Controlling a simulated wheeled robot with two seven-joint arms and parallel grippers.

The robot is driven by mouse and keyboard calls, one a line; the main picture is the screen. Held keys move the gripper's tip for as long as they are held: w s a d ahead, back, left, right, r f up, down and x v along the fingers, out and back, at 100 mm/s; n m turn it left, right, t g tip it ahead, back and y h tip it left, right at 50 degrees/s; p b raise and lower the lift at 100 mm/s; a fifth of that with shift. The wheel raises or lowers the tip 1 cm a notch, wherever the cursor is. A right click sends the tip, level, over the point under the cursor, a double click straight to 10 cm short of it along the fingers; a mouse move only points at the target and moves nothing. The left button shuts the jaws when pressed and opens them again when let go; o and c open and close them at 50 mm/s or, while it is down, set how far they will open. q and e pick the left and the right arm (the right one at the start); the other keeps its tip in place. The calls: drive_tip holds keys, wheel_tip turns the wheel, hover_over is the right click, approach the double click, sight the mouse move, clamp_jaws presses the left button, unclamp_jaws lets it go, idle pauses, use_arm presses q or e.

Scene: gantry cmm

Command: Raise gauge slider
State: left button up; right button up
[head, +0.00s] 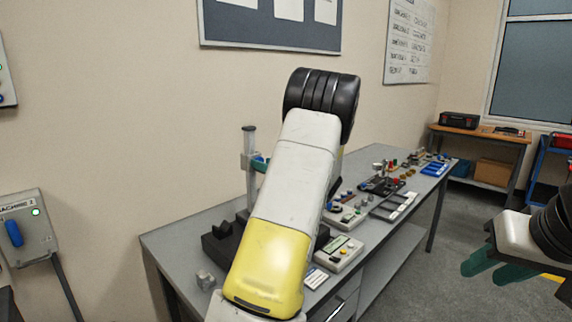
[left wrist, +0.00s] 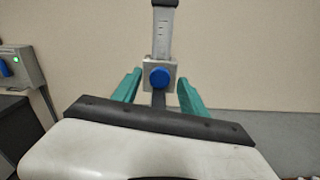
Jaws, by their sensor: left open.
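The height gauge's upright grey column (head: 249,180) stands at the back left of the bench, and the left wrist view shows its scale (left wrist: 163,35). Its slider is a grey block (left wrist: 149,64) with a round blue knob (left wrist: 160,77) on the front. My left gripper (left wrist: 158,77) is open, one teal finger on each side of the slider in the picture. I see gaps beside the block; depth is unclear. In the head view my left arm hides most of this gripper and the gauge's lower part. My right gripper (head: 492,268) is open and empty, far right.
The grey bench (head: 180,241) carries a dark block (head: 222,243), a small metal cube (head: 205,279), a device with buttons (head: 338,254) and several small parts further back. A wall box (head: 27,228) with a blue handle is at left.

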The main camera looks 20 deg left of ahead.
use_arm(q)
drive_tip(key=v, duration=0.7)
drive_tip(key=shift+d, duration=0.15)
drive_tip(key=shift+s+d, duration=0.1)
